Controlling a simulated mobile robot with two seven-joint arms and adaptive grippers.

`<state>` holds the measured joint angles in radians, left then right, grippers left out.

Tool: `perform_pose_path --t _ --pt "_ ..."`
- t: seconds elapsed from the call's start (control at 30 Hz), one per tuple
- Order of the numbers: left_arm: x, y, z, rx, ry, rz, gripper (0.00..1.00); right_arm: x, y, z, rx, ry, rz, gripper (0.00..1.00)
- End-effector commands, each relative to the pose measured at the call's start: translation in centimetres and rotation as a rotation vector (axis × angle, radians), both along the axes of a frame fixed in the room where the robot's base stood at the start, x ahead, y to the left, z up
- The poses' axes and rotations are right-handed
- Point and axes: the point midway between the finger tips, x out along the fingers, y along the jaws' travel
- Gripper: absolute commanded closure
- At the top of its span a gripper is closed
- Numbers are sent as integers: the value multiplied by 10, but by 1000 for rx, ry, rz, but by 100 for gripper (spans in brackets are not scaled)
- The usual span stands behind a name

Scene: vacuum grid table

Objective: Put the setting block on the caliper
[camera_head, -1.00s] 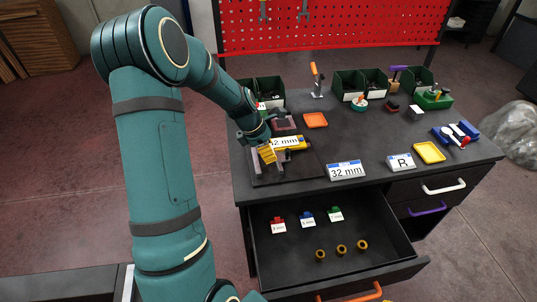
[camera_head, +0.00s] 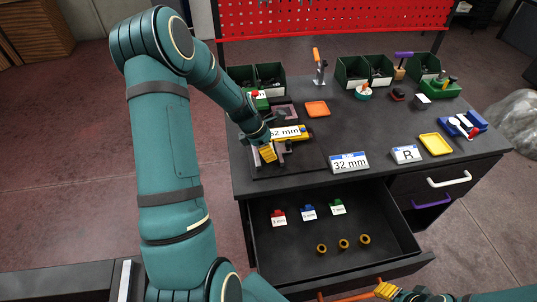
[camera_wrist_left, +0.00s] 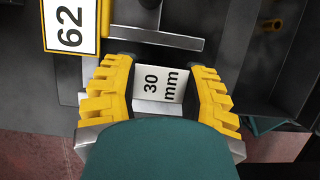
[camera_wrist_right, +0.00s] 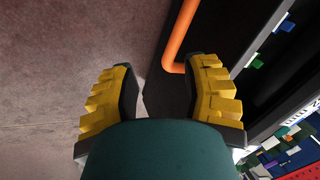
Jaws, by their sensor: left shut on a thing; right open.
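My left gripper (camera_head: 268,153) is at the left of the table. In the left wrist view its yellow fingers (camera_wrist_left: 160,68) are shut on a pale block marked "30 mm" (camera_wrist_left: 158,84), which I take as the setting block. A yellow-framed plate reading "62 mm" (camera_head: 290,133) is beside the gripper, over a dark fixture with mauve-grey jaws; I take this as the caliper. The plate shows partly in the left wrist view (camera_wrist_left: 70,25). The fingers hide the block in the head view. My right gripper (camera_wrist_right: 160,85) is open and empty near the drawer's orange handle (camera_wrist_right: 180,38).
The open drawer (camera_head: 375,225) holds red, blue and green labelled pieces and several brass rings. A "32 mm" sign (camera_head: 349,163), an "R" sign (camera_head: 406,154), a yellow tray (camera_head: 436,144), an orange tray (camera_head: 317,108) and green bins (camera_head: 362,70) are on the table.

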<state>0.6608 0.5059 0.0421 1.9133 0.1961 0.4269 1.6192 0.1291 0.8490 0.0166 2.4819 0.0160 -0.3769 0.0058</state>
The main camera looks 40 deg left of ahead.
Motion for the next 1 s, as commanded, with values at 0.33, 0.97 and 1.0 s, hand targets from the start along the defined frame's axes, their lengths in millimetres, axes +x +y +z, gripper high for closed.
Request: perform_pose_path --t 0.33,0.97,1.0 --pt "0 0 -22 0 0 1 97 0 0 -3 -1 0 0 53" --pt "0 0 -23 0 0 1 25 0 0 -4 -1 1 0 53" --pt "0 1 -20 0 0 1 25 0 0 -2 -1 0 0 53"
